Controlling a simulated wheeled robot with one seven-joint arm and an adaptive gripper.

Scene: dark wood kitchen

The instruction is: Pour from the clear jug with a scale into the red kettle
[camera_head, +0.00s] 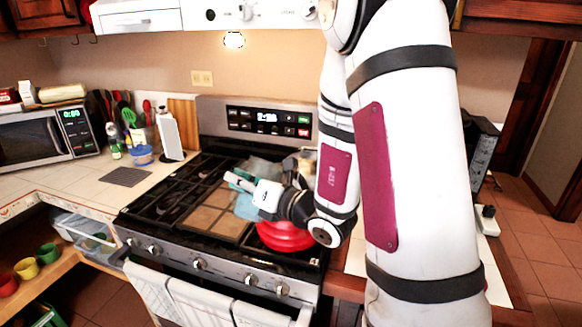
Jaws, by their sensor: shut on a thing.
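The red kettle (285,238) sits on the front right of the stove. My arm and wrist hide its upper part. My gripper (236,181) is above the stove, up and to the left of the kettle in the picture. It is shut on a clear, bluish thing, which appears to be the jug (246,208). The jug is partly hidden behind my gripper, and its scale cannot be made out. I cannot tell its exact tilt, where its spout points, or what is in it.
The stove (165,210) has black grates and a brown tiled griddle plate (216,214). Towels (190,300) hang on its front rail. A white stand (170,135) and utensils are on the left counter near the microwave (45,135). The hood (225,15) is overhead.

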